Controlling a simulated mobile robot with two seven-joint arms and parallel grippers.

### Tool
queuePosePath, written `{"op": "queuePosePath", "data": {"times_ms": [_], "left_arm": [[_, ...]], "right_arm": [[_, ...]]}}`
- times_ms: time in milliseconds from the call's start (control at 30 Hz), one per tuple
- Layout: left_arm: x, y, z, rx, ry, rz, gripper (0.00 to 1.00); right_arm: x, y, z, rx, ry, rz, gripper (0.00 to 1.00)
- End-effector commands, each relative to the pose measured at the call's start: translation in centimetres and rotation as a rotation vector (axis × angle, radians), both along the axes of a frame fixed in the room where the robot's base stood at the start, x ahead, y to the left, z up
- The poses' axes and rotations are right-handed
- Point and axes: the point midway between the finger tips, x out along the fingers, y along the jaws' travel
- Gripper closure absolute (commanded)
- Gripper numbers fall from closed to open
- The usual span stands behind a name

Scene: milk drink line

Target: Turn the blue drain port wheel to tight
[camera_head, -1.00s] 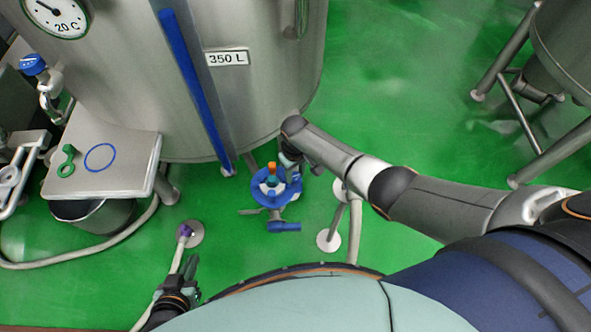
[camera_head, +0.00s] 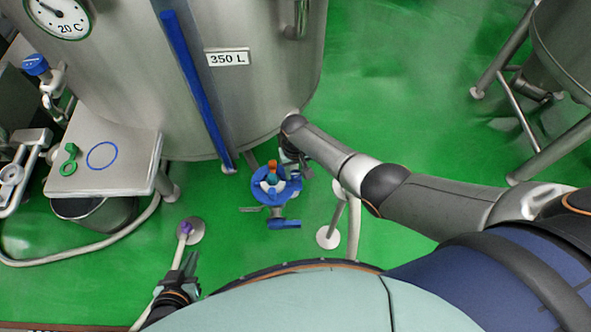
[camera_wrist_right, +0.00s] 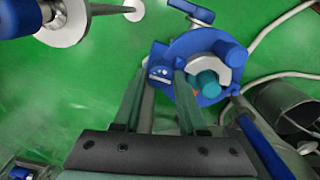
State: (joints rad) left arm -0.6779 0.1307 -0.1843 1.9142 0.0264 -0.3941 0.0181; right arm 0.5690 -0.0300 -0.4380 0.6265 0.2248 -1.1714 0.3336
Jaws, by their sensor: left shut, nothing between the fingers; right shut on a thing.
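The blue drain port wheel (camera_head: 258,191) sits low at the foot of the tank, with a white and teal centre and an orange piece at its back edge. My right gripper (camera_head: 291,168) reaches down to the wheel's right rim. In the right wrist view, the same wheel (camera_wrist_right: 186,47) shows large, and my right gripper (camera_wrist_right: 163,76) is shut on its rim, one finger on either side of a small marked part. The marking is too small to read. My left gripper (camera_head: 188,263) is shut and empty, low at the left, apart from the wheel.
The steel tank (camera_head: 240,110) stands behind the wheel. A blue-handled lever (camera_head: 284,224) lies just below it. A floor stand (camera_head: 328,237) and hose are close at right. Green floor is open beyond.

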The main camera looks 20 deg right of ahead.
Motion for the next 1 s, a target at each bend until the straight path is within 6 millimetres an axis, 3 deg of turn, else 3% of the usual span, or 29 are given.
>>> {"op": "queuePosePath", "data": {"times_ms": [100, 133, 367, 667, 900, 1000], "left_arm": [[0.0, 0.0, 0.0, 0.0, 0.0, 0.0, 1.0], [0.0, 0.0, 0.0, 0.0, 0.0, 0.0, 1.0], [0.0, 0.0, 0.0, 0.0, 0.001, 0.0, 1.0], [0.0, 0.0, 0.1, 0.0, 0.001, 0.0, 1.0], [-0.1, 0.0, 1.9, 0.0, 0.001, 0.0, 1.0], [0.0, 0.0, 1.5, 0.0, -0.001, 0.0, 1.0]], "right_arm": [[0.0, 0.0, 0.0, 0.001, 0.0, -0.003, 1.0], [0.0, 0.0, 0.0, 0.001, 0.0, -0.003, 0.57], [0.0, 0.0, 0.0, 0.001, -0.001, -0.002, 0.31], [0.1, 0.0, 0.2, 0.001, -0.001, -0.001, 0.29], [0.1, 0.0, 3.3, 0.002, -0.003, 0.0, 0.29], [0.1, 0.0, 3.9, 0.002, -0.003, -0.001, 0.29]]}}
